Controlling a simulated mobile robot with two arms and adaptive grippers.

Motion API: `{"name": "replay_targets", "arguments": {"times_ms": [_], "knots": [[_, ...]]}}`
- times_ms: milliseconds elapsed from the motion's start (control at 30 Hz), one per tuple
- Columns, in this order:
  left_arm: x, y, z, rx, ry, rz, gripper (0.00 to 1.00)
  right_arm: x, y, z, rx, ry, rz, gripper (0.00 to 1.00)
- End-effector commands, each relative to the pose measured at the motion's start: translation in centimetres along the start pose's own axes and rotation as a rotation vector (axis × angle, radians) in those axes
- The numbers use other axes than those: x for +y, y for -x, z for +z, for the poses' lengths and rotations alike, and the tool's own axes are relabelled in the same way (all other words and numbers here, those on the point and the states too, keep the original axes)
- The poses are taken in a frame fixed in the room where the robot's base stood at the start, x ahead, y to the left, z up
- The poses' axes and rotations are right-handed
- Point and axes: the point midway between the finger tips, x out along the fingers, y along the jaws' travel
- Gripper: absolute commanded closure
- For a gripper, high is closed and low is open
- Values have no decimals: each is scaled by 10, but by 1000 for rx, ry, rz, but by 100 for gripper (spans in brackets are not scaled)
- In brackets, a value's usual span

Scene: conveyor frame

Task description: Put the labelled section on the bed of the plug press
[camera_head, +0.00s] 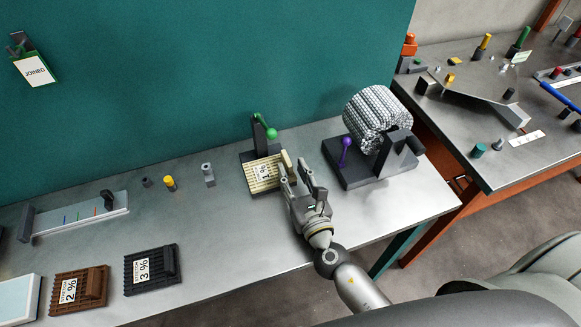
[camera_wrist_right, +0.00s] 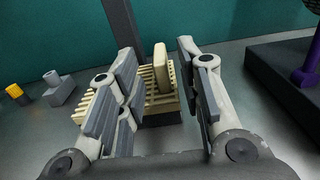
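A cream slatted section (camera_head: 264,175) with a white label reading "1 %" lies on the dark base of a small press (camera_head: 259,127) with a green ball lever. I cannot tell if it is fully seated. The section has an upright tab (camera_head: 287,160) at its right end. My right gripper (camera_head: 298,178) is open beside this end. In the right wrist view the tab (camera_wrist_right: 163,68) shows between the two spread fingers, with visible gaps on both sides. My left gripper is not in view.
A dark stand (camera_head: 358,177) with a purple lever and a white roll (camera_head: 377,118) stands close to the right. Bare bench lies left of my gripper.

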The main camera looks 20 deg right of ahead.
Motion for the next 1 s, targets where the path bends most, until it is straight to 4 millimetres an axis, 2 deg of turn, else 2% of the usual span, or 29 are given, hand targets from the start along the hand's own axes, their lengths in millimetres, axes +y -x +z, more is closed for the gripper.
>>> {"name": "replay_targets", "arguments": {"times_ms": [100, 300, 500, 700, 1000], "knots": [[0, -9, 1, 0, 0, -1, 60, 0, 25, -4, 3, 1, 2, 66], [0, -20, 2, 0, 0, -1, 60, 0, 63, -4, 2, 1, 2, 66], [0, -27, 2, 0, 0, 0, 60, 0, 88, -2, 2, 1, 2, 66], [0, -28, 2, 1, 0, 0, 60, 0, 96, 0, 0, 1, 1, 66], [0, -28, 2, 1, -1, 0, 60, 0, 96, 0, 0, 0, 1, 66]]}}
